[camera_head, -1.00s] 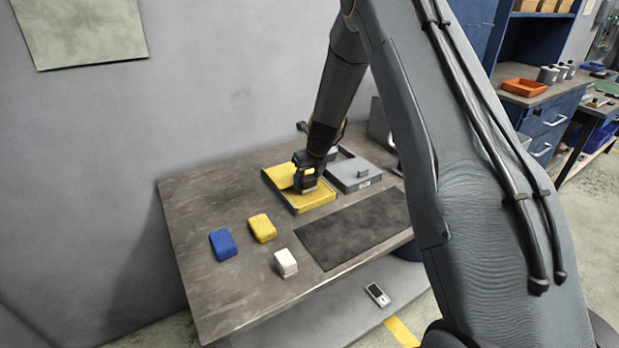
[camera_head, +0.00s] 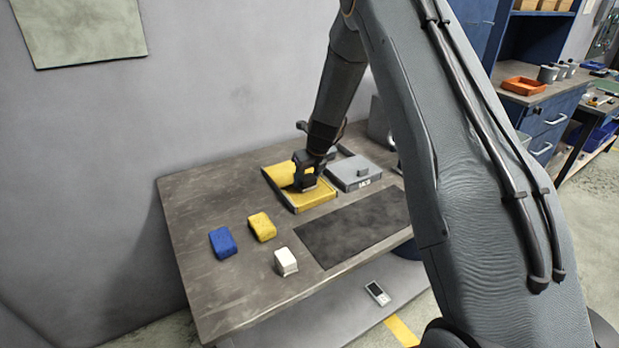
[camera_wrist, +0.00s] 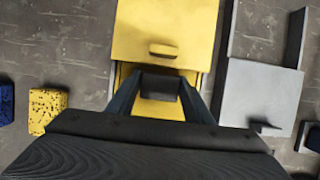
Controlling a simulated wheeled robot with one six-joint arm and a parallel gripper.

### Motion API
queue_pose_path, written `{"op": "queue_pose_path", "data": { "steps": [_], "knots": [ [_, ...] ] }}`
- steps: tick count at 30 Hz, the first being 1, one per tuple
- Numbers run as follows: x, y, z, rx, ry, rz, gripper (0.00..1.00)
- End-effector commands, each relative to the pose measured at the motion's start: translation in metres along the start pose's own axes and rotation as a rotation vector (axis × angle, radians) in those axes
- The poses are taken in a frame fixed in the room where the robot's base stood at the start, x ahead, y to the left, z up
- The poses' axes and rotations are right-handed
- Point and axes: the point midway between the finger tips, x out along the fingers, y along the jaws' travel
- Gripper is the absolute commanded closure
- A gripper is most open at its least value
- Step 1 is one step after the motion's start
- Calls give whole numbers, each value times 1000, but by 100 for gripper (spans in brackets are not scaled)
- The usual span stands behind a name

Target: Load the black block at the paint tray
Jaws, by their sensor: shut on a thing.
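My gripper (camera_head: 306,184) is over the yellow tray (camera_head: 283,191) near the back of the table. In the wrist view, my gripper (camera_wrist: 160,88) is shut on a dark block that looks like the black block (camera_wrist: 160,83), with a finger on each side. The block is above the yellow tray's near part. The yellow tray (camera_wrist: 142,108) also shows a flat yellow lid (camera_wrist: 165,22) with a small raised handle, beyond the block. I cannot tell whether the block touches the tray floor. In the head view my gripper hides the block.
A blue block (camera_head: 222,243), a yellow block (camera_head: 262,227) and a white block (camera_head: 286,262) lie nearer. A dark mat (camera_head: 350,232) lies along the front right.

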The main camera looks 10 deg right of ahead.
Motion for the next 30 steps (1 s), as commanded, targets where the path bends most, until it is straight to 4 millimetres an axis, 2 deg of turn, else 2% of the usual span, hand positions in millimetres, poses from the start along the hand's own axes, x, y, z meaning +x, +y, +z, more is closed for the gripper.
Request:
{"op": "queue_pose_path", "data": {
  "steps": [30],
  "knots": [
    [6,0,-2,0,0,0,72]
  ]
}}
